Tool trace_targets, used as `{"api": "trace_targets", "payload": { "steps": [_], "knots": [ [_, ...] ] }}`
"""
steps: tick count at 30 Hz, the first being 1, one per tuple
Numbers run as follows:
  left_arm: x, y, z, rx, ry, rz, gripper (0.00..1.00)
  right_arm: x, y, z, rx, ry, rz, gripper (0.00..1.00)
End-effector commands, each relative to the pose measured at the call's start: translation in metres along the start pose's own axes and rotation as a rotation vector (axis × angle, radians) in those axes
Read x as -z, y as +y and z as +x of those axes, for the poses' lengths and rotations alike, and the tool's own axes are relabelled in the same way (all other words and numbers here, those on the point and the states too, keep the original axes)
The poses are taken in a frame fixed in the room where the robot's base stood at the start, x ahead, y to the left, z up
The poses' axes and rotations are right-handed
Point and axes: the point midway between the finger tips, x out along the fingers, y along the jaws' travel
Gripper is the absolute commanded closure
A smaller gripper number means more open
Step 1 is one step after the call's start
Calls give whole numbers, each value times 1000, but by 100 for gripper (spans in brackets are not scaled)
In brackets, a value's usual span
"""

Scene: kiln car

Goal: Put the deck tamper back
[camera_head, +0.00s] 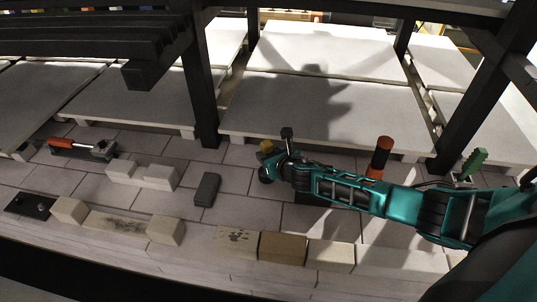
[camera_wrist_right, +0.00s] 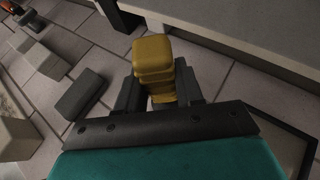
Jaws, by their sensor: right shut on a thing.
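My right gripper (camera_head: 272,160) reaches in from the right over the tiled deck. In the right wrist view, its dark fingers (camera_wrist_right: 157,92) are shut on a yellow, ribbed handle (camera_wrist_right: 153,55), which I take to be the deck tamper's. The handle's yellow top also shows in the head view (camera_head: 266,146). The lower end of the held tool is hidden, so I cannot tell whether it touches the deck. A dark-edged outline (camera_wrist_right: 290,132) lies on the deck to the right of the gripper in the wrist view. My left gripper is not in view.
A dark grey block (camera_head: 206,189) lies left of the gripper, with pale bricks (camera_head: 143,174) beyond. An orange-handled tool (camera_head: 82,147) lies far left. Pale slabs (camera_head: 310,125) and dark posts (camera_head: 201,95) bound the back; bricks (camera_head: 283,247) line the front.

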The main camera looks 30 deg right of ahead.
Motion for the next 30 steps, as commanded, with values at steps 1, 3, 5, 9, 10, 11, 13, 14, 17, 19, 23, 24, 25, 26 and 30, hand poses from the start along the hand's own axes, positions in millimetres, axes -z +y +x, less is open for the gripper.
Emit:
{"api": "trace_targets", "payload": {
  "steps": [1, 3, 5, 9, 10, 11, 13, 14, 17, 19, 23, 24, 25, 26, 30],
  "knots": [
    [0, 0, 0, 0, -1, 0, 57, -1, 0, 0, 0, -2, 0, 100],
    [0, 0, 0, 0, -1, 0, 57, -1, 0, 0, 0, -2, 1, 100],
    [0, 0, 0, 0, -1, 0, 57, -1, 0, 0, 0, -2, 1, 100],
    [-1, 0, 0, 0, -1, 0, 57, -1, 0, 0, 0, -2, 1, 100],
    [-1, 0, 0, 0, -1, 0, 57, -1, 0, 0, 0, -2, 1, 100],
    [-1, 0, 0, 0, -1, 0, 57, -1, 0, 0, 0, -2, 1, 100],
    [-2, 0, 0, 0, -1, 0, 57, 0, 0, 1, 0, -2, 1, 100],
    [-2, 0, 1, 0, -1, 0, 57, 0, 0, 1, 0, -2, 1, 100],
    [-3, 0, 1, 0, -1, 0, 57, 2, 0, 2, 0, -2, 1, 100],
    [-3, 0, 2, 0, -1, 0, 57, 2, 0, 2, 0, -2, 1, 100],
    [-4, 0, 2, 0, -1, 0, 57, 4, 0, 3, 0, -2, 1, 100],
    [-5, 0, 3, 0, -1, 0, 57, 4, 0, 3, 0, -2, 1, 100],
    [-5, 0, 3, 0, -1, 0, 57, 4, 0, 3, 0, -2, 1, 100],
    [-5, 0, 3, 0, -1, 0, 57, 5, 0, 3, 0, -2, 1, 100],
    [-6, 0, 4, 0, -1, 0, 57, 6, 0, 4, 0, -2, 1, 100]
  ]
}}
